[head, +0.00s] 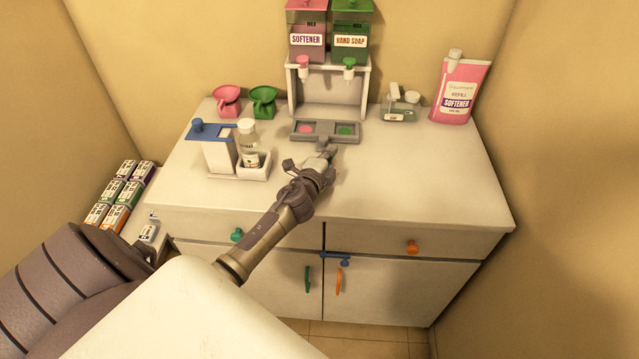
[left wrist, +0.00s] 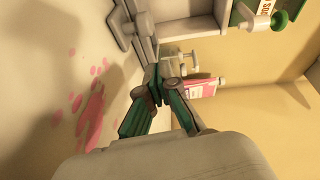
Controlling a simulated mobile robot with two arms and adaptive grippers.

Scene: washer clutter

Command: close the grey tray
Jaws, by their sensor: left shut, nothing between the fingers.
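The grey tray (head: 325,139) sits at the foot of the white dispenser stand and sticks out in front of it. It has two wells, with pink in the left one and green in the right one. My left gripper (head: 328,154) is shut and empty, just in front of the tray's front edge, right of its middle. In the left wrist view the shut fingers (left wrist: 154,84) point toward the grey tray (left wrist: 122,32); I cannot tell whether they touch it. My right gripper is not in view.
The white stand (head: 330,90) holds a softener dispenser (head: 307,40) and a hand soap dispenser (head: 351,40). A white bottle (head: 248,140) and a blue-lidded container (head: 218,152) stand left. A pink refill pouch (head: 459,92) stands right. A pink spill (left wrist: 92,108) marks the counter.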

